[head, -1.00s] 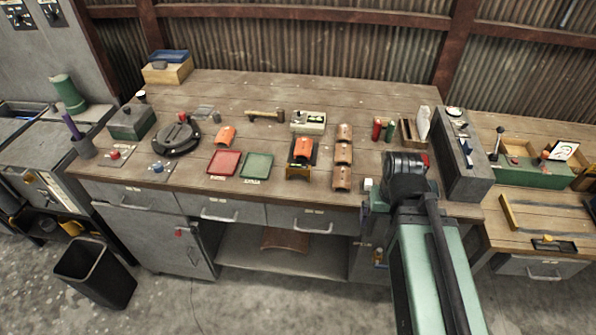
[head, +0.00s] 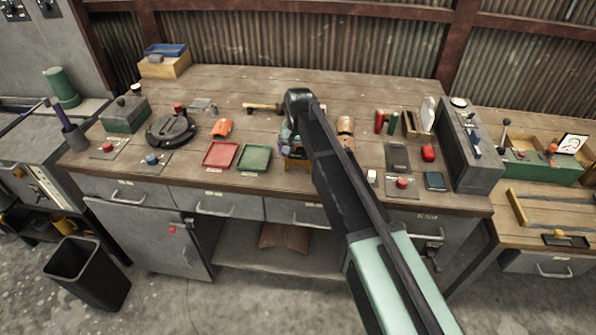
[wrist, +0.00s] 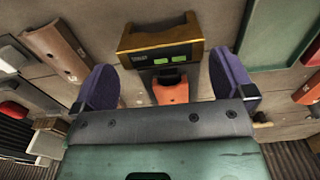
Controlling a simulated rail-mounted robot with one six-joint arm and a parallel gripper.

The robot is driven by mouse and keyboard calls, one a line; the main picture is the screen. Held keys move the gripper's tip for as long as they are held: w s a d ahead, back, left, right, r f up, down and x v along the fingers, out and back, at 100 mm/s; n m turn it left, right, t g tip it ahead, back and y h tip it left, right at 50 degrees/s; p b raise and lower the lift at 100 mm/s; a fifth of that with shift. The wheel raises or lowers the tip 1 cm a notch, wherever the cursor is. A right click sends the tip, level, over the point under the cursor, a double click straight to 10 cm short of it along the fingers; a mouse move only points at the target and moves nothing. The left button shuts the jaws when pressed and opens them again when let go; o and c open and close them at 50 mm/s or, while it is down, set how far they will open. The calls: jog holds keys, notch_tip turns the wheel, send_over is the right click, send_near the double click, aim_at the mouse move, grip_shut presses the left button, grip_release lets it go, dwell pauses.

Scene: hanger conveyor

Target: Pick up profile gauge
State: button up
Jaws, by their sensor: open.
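The likely profile gauge (wrist: 160,45) is a yellow-brown block with a curved hollow and a dark face with two green displays. It sits at the top centre of the wrist view. In the head view its yellow lower part (head: 294,163) shows at the bench front, the rest hidden by my arm. An orange piece (wrist: 171,88) lies just below it in the wrist view, between my fingers. My gripper (wrist: 161,72) is open, its two purple pads on either side of the orange piece and near the block. I cannot tell whether either pad touches anything.
Curved brown tiles (wrist: 55,48) lie to the left in the wrist view. A green tray (head: 254,158) and a red tray (head: 220,154) lie left of the gauge in the head view. A red button box (head: 402,183) stands right of my arm.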

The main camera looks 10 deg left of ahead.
aim_at(298, 156)
notch_tip(298, 156, down, 6)
jog(key=b, duration=0.5)
jog(key=shift+a+r, duration=0.1)
jog(key=shift+r, duration=0.35)
jog(key=shift+c, duration=0.3)
jog(key=c, duration=0.6)
jog(key=shift+r, duration=0.1)
